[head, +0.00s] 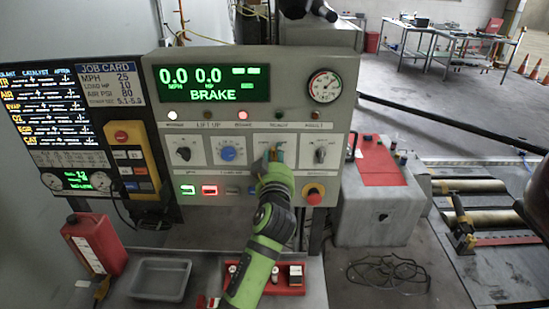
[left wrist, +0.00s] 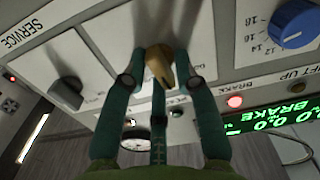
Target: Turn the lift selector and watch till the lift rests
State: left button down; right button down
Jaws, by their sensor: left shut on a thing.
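The control panel (head: 345,190) faces me in the head view. My left gripper (head: 276,160), green, reaches up to its third knob position from the left and covers the knob there. The left wrist view shows the green fingers (left wrist: 160,75) shut on a brass-coloured selector knob (left wrist: 158,58); its label is mostly hidden. The panel display (head: 213,83) reads 0.0, 0.0 and BRAKE. A red lamp (head: 243,115) and a white lamp (head: 172,116) are lit; the LIFT UP lamp (head: 207,115) looks dark. Yellowish rollers (head: 470,187) lie at the right. My right gripper is not seen.
A blue knob (head: 228,153) is left of the gripper and a black knob (head: 320,153) right of it. A red emergency button (head: 313,194) sits below. A grey tray (head: 160,280) and a red bottle (head: 95,245) stand at lower left. A cable (head: 388,270) lies on the floor.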

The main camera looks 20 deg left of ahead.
pick_arm(q)
jog(key=m, duration=0.4)
jog(key=m+p, duration=0.1)
jog(key=m, duration=0.4)
jog(key=shift+d+f+p, duration=0.2)
jog(key=shift+p, duration=0.1)
jog(key=shift+f+m, duration=0.1)
jog(key=shift+m, duration=0.3)
jog(key=c, duration=1.1)
grip_release()
jog(key=shift+c, duration=0.2)
jog(key=shift+d, duration=0.1)
jog(key=v, duration=1.2)
